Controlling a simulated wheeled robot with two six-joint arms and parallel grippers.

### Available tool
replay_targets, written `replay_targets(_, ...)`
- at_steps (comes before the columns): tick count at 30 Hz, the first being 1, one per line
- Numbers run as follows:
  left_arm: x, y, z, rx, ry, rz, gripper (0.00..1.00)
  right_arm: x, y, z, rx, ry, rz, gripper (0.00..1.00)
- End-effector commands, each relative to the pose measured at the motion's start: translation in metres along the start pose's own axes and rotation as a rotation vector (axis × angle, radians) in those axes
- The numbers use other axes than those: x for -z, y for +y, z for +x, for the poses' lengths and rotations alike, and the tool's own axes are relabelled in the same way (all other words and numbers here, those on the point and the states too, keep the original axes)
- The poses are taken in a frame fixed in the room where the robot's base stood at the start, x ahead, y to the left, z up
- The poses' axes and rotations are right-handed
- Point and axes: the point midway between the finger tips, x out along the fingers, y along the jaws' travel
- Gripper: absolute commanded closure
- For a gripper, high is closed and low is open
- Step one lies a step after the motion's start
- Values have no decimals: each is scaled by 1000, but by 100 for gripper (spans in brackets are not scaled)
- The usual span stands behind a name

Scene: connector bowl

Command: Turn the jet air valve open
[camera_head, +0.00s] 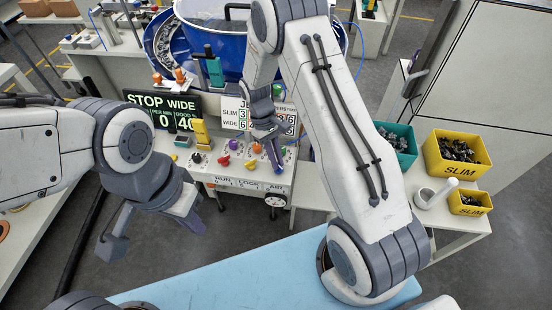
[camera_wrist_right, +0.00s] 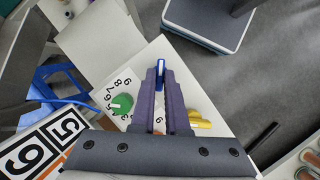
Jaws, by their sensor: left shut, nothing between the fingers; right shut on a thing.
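The jet air valve appears to be the blue lever (camera_wrist_right: 160,68) on the white control panel (camera_head: 237,172); "AIR" is printed on the panel's front edge. My right gripper (camera_wrist_right: 161,78) points down at the panel and is shut on the blue lever between its fingertips. In the head view my right gripper (camera_head: 275,165) is at the panel's right end, and its fingers mostly hide the lever. How far the lever is turned cannot be told. My left gripper (camera_head: 196,226) is shut and empty, hanging left of the panel, touching nothing.
Beside the right fingers are a green dial (camera_wrist_right: 122,104) and a yellow handle (camera_wrist_right: 200,125). Coloured knobs such as a red one (camera_head: 224,162) line the panel. Behind stand signs (camera_head: 163,108) and a blue bowl (camera_head: 215,45).

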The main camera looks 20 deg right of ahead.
Motion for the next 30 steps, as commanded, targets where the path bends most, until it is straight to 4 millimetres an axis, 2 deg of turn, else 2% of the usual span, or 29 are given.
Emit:
replay_targets(20, 0, 0, -1, 0, 0, 0, 100, 0, 1, -1, 24, 3, 60, 100)
replay_targets(21, 0, 0, -1, 0, 0, 0, 100, 0, 1, -1, 24, 3, 60, 80)
replay_targets(23, 0, 0, -1, 0, 0, 0, 100, 0, 1, -1, 24, 2, 59, 57)
replay_targets(30, 0, 0, -1, 0, 0, 0, 100, 0, 1, -1, 24, 1, 58, 57)
